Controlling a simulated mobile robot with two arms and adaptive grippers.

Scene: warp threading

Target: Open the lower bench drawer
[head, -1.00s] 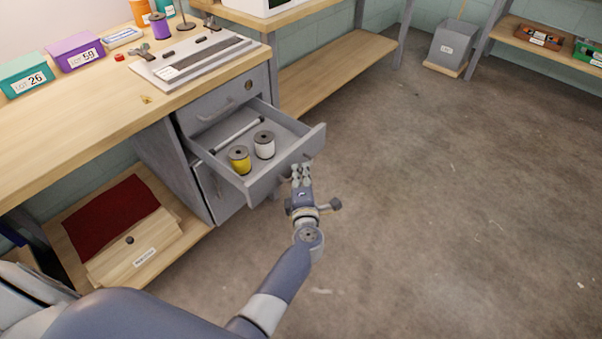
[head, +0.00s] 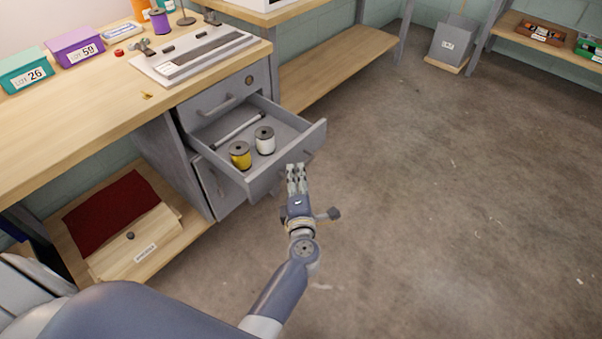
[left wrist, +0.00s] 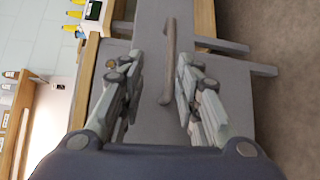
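The lower bench drawer (head: 262,183) stands pulled out from the grey cabinet under the bench. It holds a yellow spool (head: 240,155), a white spool (head: 265,140) and a pale rod (head: 238,130). My left gripper (head: 296,168) is just in front of the drawer's front panel. In the left wrist view its fingers (left wrist: 157,88) are spread apart, with the bar handle (left wrist: 170,45) on the grey front between and ahead of them. I see no finger closed on the handle. My right gripper is not in view.
A shut upper drawer with a handle (head: 214,106) sits above the open one, and a cabinet door (head: 222,190) below it. A grey loom-like device (head: 195,55) and lot boxes (head: 75,47) stand on the bench. The floor (head: 440,200) to the right is clear.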

